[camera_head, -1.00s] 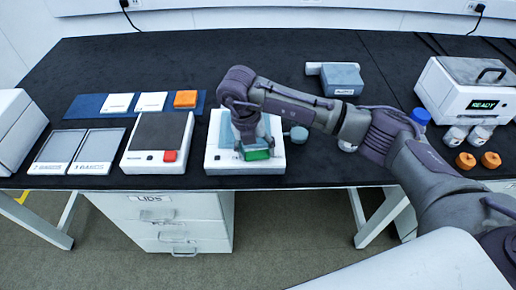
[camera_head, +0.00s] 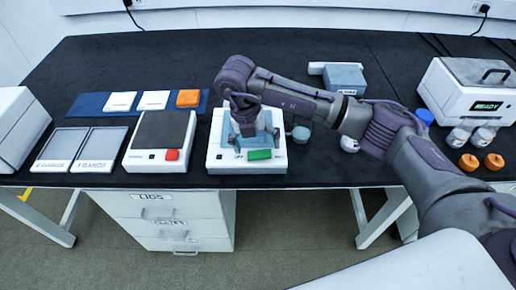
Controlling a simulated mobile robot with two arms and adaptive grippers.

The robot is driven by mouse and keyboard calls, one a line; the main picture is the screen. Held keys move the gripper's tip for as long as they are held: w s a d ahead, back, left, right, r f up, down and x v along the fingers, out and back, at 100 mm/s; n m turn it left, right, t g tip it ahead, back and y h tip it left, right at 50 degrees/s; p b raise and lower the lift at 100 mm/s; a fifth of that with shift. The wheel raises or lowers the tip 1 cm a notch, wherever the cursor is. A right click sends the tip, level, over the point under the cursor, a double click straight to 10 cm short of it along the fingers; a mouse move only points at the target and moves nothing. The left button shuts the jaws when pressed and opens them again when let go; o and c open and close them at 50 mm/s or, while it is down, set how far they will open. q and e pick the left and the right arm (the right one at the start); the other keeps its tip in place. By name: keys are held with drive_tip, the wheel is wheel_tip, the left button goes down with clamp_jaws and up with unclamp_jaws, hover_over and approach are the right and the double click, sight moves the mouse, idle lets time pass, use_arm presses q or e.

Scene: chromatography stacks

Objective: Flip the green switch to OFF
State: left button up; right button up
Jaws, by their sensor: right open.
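Lettering shows on both sides of the switch; the left one seems to read OFF. I cannot tell for sure which way the switch is tipped. My right gripper (camera_head: 250,143) points down over the device just behind the switch. Its fingers are apart and nothing is seen between them. The switch is uncovered, and whether a finger touches it is unclear. My left gripper is not in view.
A blue mat (camera_head: 88,105) holds white and orange blocks. At right are a machine reading READY (camera_head: 460,98), jars and orange caps (camera_head: 494,161).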

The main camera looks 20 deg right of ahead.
sight(249, 155)
wheel_tip(249, 155, up, 10)
drive_tip(key=a, duration=0.2)
drive_tip(key=shift+w+f, duration=0.15)
drive_tip(key=shift+w, duration=0.1)
